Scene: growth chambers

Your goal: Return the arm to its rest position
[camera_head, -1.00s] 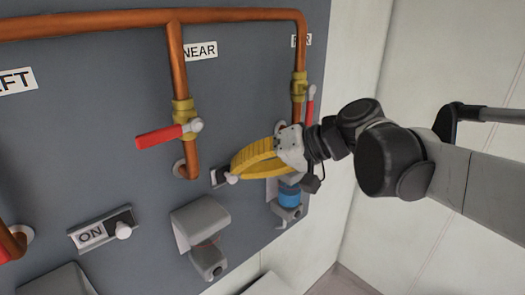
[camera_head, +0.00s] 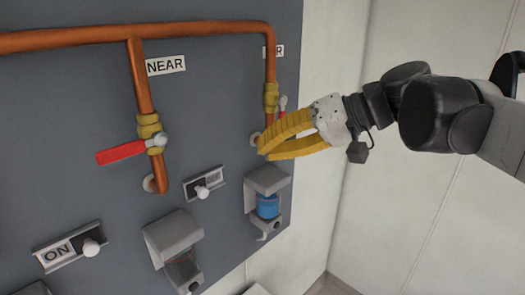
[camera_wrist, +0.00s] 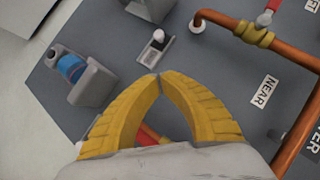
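My gripper (camera_head: 262,154) has yellow ribbed fingers and is held out in front of the grey panel in the head view, beside the right-hand copper pipe and its valve. Its fingertips meet, with nothing between them, as the wrist view (camera_wrist: 157,76) also shows. My fingers cover part of the right valve's handle in the head view. My arm reaches in from the right side of the picture.
The panel (camera_head: 60,120) carries copper pipes (camera_head: 200,30), a red valve handle (camera_head: 122,153) by the NEAR label (camera_head: 166,65), and slide switches (camera_head: 205,186). A holder (camera_head: 266,180) contains a blue cylinder (camera_head: 268,206). Bare pale wall (camera_head: 400,220) lies to the right.

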